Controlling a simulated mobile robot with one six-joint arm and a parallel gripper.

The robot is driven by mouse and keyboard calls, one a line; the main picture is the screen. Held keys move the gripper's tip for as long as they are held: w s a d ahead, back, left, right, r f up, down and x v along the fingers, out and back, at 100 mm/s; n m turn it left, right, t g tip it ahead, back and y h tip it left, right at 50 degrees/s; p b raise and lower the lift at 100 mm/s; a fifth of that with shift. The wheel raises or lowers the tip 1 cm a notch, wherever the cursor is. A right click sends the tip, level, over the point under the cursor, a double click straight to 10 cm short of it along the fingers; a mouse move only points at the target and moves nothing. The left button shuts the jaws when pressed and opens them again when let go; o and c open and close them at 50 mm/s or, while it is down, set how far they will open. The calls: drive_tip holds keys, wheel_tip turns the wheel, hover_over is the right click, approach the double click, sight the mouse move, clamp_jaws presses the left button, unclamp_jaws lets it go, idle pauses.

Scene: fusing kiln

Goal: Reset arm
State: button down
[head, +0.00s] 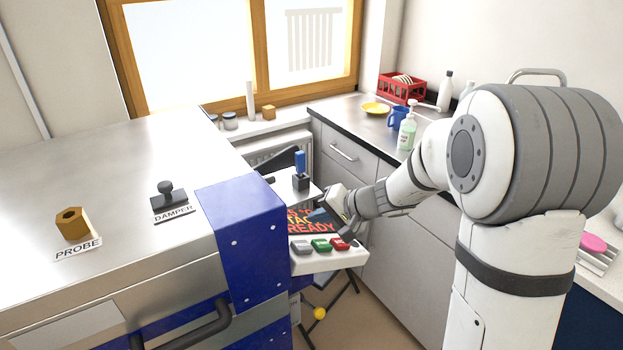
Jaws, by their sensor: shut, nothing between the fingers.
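My arm comes in from the right of the head view and reaches left toward the control panel beside the kiln. My gripper (348,236) is at its end, low near the panel's right side, close to the red button (340,244). It is shut and holds nothing. I cannot tell whether it touches the panel. The panel's display (312,221) shows red text, partly hidden by my gripper; "READY" can be read. A grey button (301,246) and a green button (321,245) sit left of the red one. A blue-handled lever (300,170) stands behind the display.
The kiln (120,160) fills the left, with a brass probe fitting (72,224) and a black damper knob (167,192) on top. The counter (365,116) behind holds a soap bottle (407,130), blue mug (398,117), yellow plate (375,108) and red basket (402,88).

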drive_tip(key=s+d+r+n+g+h, duration=0.1)
drive_tip(key=s+d+r+h, duration=0.1)
drive_tip(key=s+d+h, duration=0.2)
drive_tip(key=s+d+r+n+g+h, duration=0.1)
drive_tip(key=s+d+h, duration=0.4)
drive_tip(key=s+d, duration=0.6)
drive_tip(key=s+r+n, duration=0.1)
drive_tip(key=s, duration=0.9)
drive_tip(key=shift+s+d+r+g, duration=0.2)
drive_tip(key=shift+s+r+g, duration=0.1)
